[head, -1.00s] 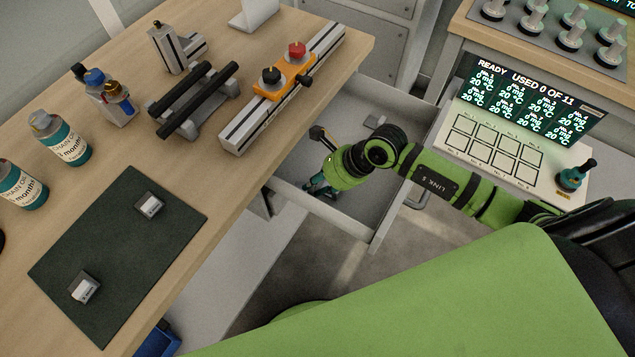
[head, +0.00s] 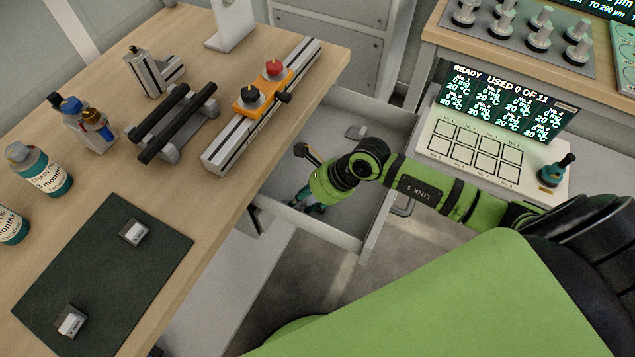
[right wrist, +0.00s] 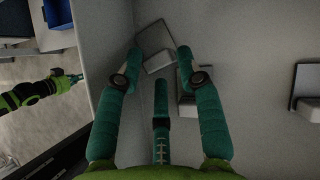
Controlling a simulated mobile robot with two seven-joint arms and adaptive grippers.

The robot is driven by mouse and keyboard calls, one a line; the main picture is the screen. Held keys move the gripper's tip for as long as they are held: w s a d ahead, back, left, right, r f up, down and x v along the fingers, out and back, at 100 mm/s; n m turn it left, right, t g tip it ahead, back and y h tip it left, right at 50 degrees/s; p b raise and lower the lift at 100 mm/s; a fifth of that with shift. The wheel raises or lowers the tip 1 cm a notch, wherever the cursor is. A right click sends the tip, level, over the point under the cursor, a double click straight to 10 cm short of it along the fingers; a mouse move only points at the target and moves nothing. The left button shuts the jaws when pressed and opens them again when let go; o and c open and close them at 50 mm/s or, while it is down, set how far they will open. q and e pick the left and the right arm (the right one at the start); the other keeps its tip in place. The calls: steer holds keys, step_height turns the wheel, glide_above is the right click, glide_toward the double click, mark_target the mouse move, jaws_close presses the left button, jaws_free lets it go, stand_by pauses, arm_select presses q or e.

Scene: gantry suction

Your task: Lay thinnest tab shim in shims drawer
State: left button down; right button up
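The open shims drawer (head: 345,240) is under the bench's right end. My right gripper (right wrist: 160,52) reaches down into it, fingers spread apart. A tab shim (right wrist: 155,36) with a grey block lies tilted between and just beyond the fingertips, close to the drawer wall; I see no clear grip on it. Another shim (right wrist: 187,110) is partly hidden behind the right finger, and one (right wrist: 307,92) lies farther right. A drawer shim also shows in the head view (head: 356,132). My left gripper (right wrist: 75,78) appears small in the wrist view. Shim thicknesses cannot be told.
Two tabbed pieces (head: 133,231) (head: 70,321) lie on the dark mat (head: 95,275). A rail with an orange clamp (head: 262,92), a black-bar stand (head: 178,122) and bottles (head: 45,172) stand on the bench. A control panel (head: 490,150) is right of the drawer.

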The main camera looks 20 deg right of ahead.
steer(key=b+v, duration=0.1)
steer(key=v, duration=1)
